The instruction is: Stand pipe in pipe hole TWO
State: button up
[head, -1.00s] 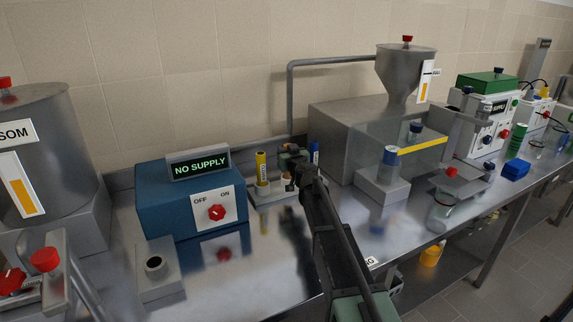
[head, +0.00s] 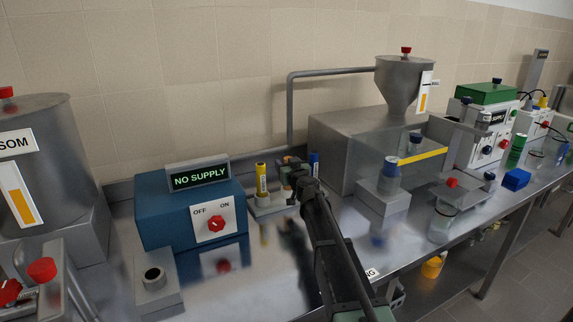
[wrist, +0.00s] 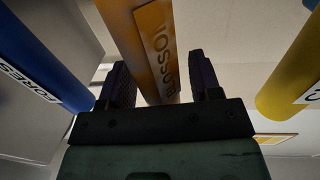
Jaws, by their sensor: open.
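My gripper (head: 291,172) is at the pipe rack (head: 266,208) by the wall. In the wrist view its open fingers (wrist: 155,88) stand on either side of an orange pipe (wrist: 146,45) with dark lettering, with gaps visible. A blue pipe (wrist: 42,62) is to the left and a yellow pipe (wrist: 294,75) to the right. In the head view the yellow pipe (head: 262,180) and blue pipe (head: 314,165) stand upright; my gripper mostly hides the orange one. A grey block with a dark round hole (head: 153,274) stands at the front left. No label TWO is readable.
The blue supply box (head: 165,215) reads NO SUPPLY and stands left of the rack. A steel machine with a hopper (head: 404,82) and a grey stand with a blue-topped piece (head: 383,194) are to the right. The bench between is clear. A steel tank (head: 45,150) is far left.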

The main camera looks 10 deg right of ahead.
jog(key=s+d, duration=0.1)
jog(key=s, duration=1)
jog(key=shift+d, duration=0.4)
jog(key=s+a+n+g+y+p, duration=0.3)
jog(key=s+a+g+y+p, duration=0.15)
jog(key=s+a, duration=0.35)
jog(key=s+f+g+p, duration=0.1)
jog(key=s+f+g, duration=0.1)
jog(key=s, duration=0.2)
jog(key=s+f+g+h+p, duration=0.1)
jog(key=s+g, duration=0.2)
jog(key=s, duration=0.2)
jog(key=s+f+g+h+p, duration=0.1)
jog(key=s+f+g, duration=0.1)
jog(key=s+g, duration=0.1)
jog(key=shift+s+a+f+m+p, duration=0.2)
jog(key=shift+s+f+m+p, duration=0.15)
jog(key=shift+s, duration=0.4)
jog(key=s+d+m+g+h, duration=0.1)
jog(key=s+d, duration=0.1)
jog(key=s, duration=0.1)
jog(key=s+d+f+m+g+h+p, duration=0.1)
jog(key=s+d+g+h, duration=0.1)
jog(key=s, duration=0.2)
jog(key=s+d+m+g+h, duration=0.2)
jog(key=s, duration=0.2)
jog(key=shift+d+f+p, duration=0.1)
jog(key=shift+f+p, duration=0.2)
jog(key=shift+p, duration=0.05)
